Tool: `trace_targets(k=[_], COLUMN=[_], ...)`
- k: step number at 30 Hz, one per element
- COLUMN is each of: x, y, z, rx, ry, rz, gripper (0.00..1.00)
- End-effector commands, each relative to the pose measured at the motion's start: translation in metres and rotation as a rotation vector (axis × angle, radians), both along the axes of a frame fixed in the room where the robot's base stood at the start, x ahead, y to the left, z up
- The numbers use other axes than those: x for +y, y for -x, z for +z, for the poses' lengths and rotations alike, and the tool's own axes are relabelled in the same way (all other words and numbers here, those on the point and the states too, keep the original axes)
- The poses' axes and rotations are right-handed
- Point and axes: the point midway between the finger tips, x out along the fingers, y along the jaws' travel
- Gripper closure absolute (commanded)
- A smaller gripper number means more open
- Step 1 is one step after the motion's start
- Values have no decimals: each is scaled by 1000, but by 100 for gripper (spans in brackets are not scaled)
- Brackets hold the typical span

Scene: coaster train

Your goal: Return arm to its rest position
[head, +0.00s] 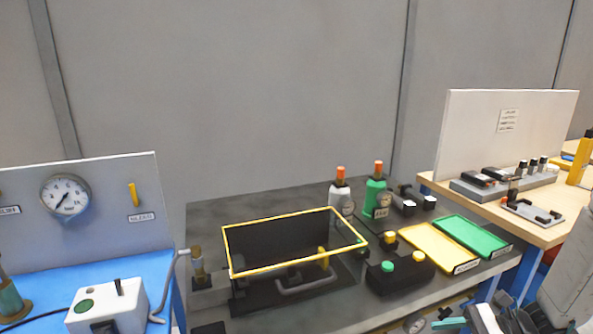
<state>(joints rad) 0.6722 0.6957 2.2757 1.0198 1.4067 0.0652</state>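Part of my arm (568,275), grey and white, rises along the lower right edge of the head view. What looks like my gripper (462,320), with dark, white and teal parts, is at the bottom edge, in front of the grey bench. It is cut off by the frame, so I cannot tell whether its fingers are open or shut. I see no object held in the part that shows.
A grey bench (265,200) carries a yellow-edged clear box (295,245), a black button box (400,277), two bottles, a yellow tray (432,245) and a green tray (470,236). A blue bench stands left, a wooden one (540,232) right.

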Motion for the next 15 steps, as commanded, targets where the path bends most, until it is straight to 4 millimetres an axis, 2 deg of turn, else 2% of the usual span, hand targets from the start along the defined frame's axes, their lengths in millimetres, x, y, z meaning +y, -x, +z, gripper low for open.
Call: trace_targets(k=[1, 3, 9, 15], x=[9, 17, 33, 38], y=[9, 23, 63, 98], z=[18, 37, 83, 122], rx=[-40, -87, -224, -368], ry=[56, 131, 347, 572], rz=[92, 213, 535, 819], gripper=[58, 58, 58, 58])
